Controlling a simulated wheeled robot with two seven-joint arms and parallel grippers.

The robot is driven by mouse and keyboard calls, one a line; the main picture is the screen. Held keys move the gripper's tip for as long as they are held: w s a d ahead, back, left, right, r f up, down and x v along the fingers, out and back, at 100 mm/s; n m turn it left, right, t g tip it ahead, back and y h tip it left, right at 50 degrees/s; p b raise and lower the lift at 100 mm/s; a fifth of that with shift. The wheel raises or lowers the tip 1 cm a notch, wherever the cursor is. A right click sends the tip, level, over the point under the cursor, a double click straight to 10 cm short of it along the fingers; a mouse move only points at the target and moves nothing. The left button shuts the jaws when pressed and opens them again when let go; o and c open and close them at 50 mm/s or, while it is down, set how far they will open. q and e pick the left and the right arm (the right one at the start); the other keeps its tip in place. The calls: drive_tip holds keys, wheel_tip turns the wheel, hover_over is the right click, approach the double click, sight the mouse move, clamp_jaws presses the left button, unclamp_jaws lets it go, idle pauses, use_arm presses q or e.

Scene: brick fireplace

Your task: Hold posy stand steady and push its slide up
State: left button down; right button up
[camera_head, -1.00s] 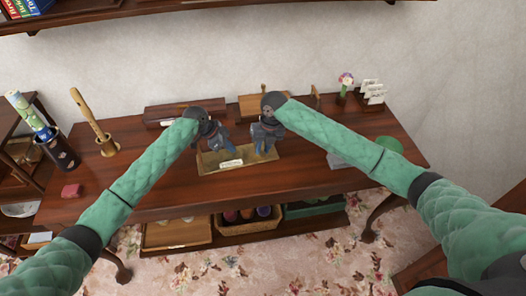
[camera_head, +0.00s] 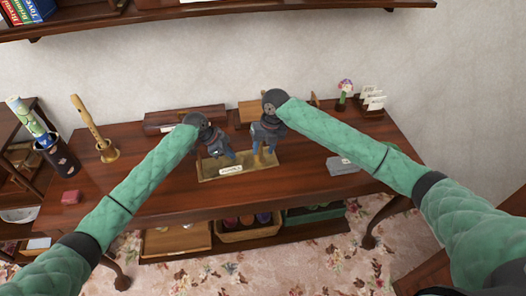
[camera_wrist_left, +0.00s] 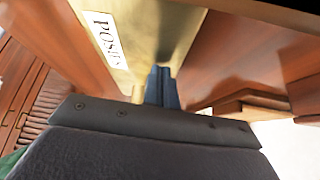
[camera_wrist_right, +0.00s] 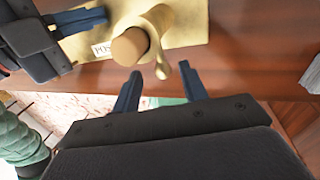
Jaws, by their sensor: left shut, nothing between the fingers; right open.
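The posy stand has a flat brass base (camera_head: 208,172) with a white name label, lying on the desk. In the right wrist view a round wooden knob (camera_wrist_right: 130,47) and a brass arm beside it rise from the brass plate (camera_wrist_right: 190,25). My left gripper (camera_head: 229,158) is shut and empty over the base, close to its label; its fingers (camera_wrist_left: 162,80) hide part of the plate. My right gripper (camera_head: 260,147) is open beside the post. Its fingertips (camera_wrist_right: 150,75) are just short of the knob and arm, with nothing between them.
A small posy (camera_head: 344,87) stands by a card rack (camera_head: 372,100) at the back right. A long wooden box (camera_head: 180,118) lies behind my left gripper.

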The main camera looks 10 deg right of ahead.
use_arm(q)
drive_tip(key=shift+s+a+f, duration=0.15)
drive_tip(key=shift+s+f, duration=0.05)
drive_tip(key=shift+f, duration=0.3)
use_arm(e)
wheel_tip(320, 180, up, 10)
drive_tip(key=d, duration=0.2)
drive_tip(key=shift+f, duration=0.1)
use_arm(q)
drive_tip(key=shift+w+r+p, duration=0.25)
drive_tip(key=shift+r+p, duration=0.4)
drive_tip(key=shift+r, duration=0.35)
drive_tip(key=shift+r+p, duration=1.2)
drive_tip(key=shift+r, duration=1.15)
use_arm(e)
wheel_tip(320, 180, up, 3)
drive_tip(key=shift+w+r, duration=0.1)
drive_tip(key=shift+r, duration=0.1)
